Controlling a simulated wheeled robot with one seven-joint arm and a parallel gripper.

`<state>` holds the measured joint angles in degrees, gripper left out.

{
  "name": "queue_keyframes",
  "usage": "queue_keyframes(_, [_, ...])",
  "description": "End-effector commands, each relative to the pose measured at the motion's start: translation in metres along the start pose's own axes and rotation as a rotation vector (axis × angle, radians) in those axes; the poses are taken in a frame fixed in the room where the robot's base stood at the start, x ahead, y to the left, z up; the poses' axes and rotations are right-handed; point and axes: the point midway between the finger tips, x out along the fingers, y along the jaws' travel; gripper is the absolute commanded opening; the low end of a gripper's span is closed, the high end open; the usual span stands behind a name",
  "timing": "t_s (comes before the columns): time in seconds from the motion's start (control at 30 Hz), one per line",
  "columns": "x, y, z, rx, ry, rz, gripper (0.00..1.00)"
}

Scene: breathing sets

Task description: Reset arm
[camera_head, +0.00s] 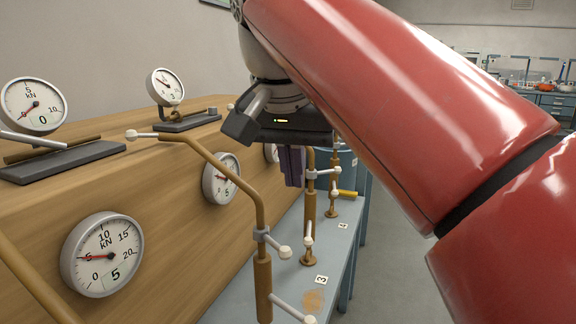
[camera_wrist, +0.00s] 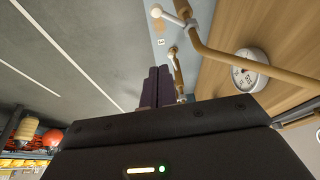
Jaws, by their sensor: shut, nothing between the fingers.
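My gripper (camera_head: 291,166) hangs at the end of my red arm in the head view, with its dark fingers pointing down. In the wrist view my gripper (camera_wrist: 155,88) shows its two fingers side by side, shut and empty. In the head view it is in front of the far brass stands (camera_head: 309,215), which rise from the grey-blue bench; whether it touches any of them cannot be told. My arm fills much of the right side of the head view and hides what lies behind it.
Brass pipes with white-tipped levers (camera_head: 262,215) stand along the bench (camera_head: 345,262). A wooden panel (camera_head: 150,185) at left carries several round dial gauges (camera_head: 102,254). Number tags mark the bench. Open floor (camera_head: 390,270) lies right of the bench. A far worktop (camera_head: 540,98) holds lab items.

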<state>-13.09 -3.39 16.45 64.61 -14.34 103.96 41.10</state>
Motion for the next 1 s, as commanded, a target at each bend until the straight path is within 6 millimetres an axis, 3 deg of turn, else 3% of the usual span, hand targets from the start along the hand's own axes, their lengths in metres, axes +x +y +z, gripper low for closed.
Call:
queue_keyframes(0.13, [0.025,0.021,0.012,-0.056,0.018,0.003,0.0])
queue_keyframes(0.27, [0.065,0.052,0.032,-0.125,0.039,-0.01,0.0])
queue_keyframes(0.5, [0.154,0.114,0.088,-0.215,0.078,-0.062,0.0])
queue_keyframes(0.7, [0.218,0.149,0.139,-0.251,0.115,-0.105,0.0])
queue_keyframes(0.83, [0.24,0.158,0.158,-0.262,0.13,-0.121,0.0])
queue_keyframes(1.0, [0.246,0.16,0.163,-0.264,0.136,-0.125,0.0])
